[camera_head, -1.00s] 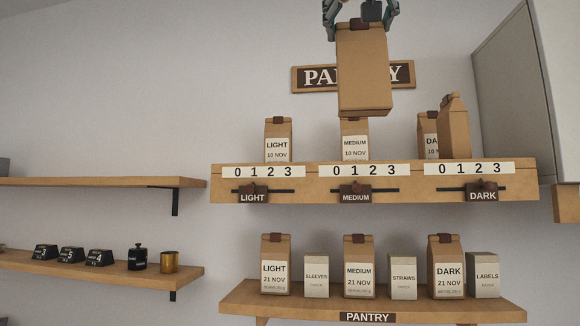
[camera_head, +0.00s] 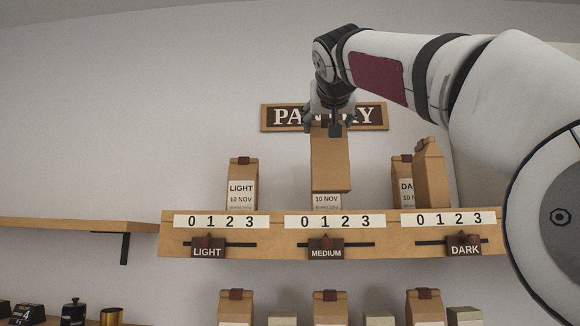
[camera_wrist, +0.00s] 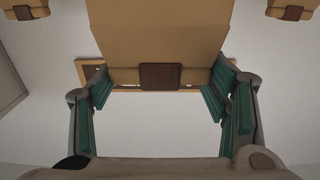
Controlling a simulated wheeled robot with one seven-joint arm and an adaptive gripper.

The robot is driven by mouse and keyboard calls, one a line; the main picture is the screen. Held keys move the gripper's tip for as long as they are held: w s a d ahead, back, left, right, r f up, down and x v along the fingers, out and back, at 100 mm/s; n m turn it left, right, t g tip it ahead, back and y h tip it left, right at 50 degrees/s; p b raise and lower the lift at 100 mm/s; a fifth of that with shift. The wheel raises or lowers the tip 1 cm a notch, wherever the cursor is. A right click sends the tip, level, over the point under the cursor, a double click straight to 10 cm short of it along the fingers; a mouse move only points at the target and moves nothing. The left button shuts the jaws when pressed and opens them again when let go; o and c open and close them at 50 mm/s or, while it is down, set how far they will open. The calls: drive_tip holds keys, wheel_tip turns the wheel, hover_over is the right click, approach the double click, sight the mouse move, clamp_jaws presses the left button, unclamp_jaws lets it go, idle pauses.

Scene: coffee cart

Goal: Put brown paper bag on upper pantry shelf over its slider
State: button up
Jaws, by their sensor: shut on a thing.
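My gripper (camera_head: 331,122) is shut on the top of a plain brown paper bag (camera_head: 331,165) and holds it upright above the upper pantry shelf (camera_head: 270,244). In the wrist view the bag (camera_wrist: 158,40) with its dark brown clip lies between the green finger pads of my gripper (camera_wrist: 160,88). The held bag hides the upper part of the MEDIUM bag (camera_head: 326,201) behind it. The shelf front carries number strips and three sliders: LIGHT (camera_head: 207,252), MEDIUM (camera_head: 326,252) and DARK (camera_head: 464,250). The LIGHT and MEDIUM sliders sit near 1, DARK near 2.
A LIGHT bag (camera_head: 242,186) stands at the shelf's left. A plain bag (camera_head: 429,175) stands in front of the DARK bag (camera_head: 402,182) at the right. The PANTRY sign (camera_head: 282,117) is on the wall behind. Bags and boxes stand on the lower shelf.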

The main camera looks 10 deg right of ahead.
sight(329, 142)
drive_tip(key=shift+w+d+f, duration=0.3)
drive_tip(key=shift+w+f, duration=0.55)
drive_tip(key=shift+f, duration=0.1)
drive_tip(key=shift+w+d+f, duration=0.25)
drive_tip(key=shift+w+f, duration=0.55)
drive_tip(key=shift+f, duration=0.3)
drive_tip(key=o, duration=1.9)
drive_tip(key=shift+w, duration=0.1)
drive_tip(key=shift+r, duration=0.1)
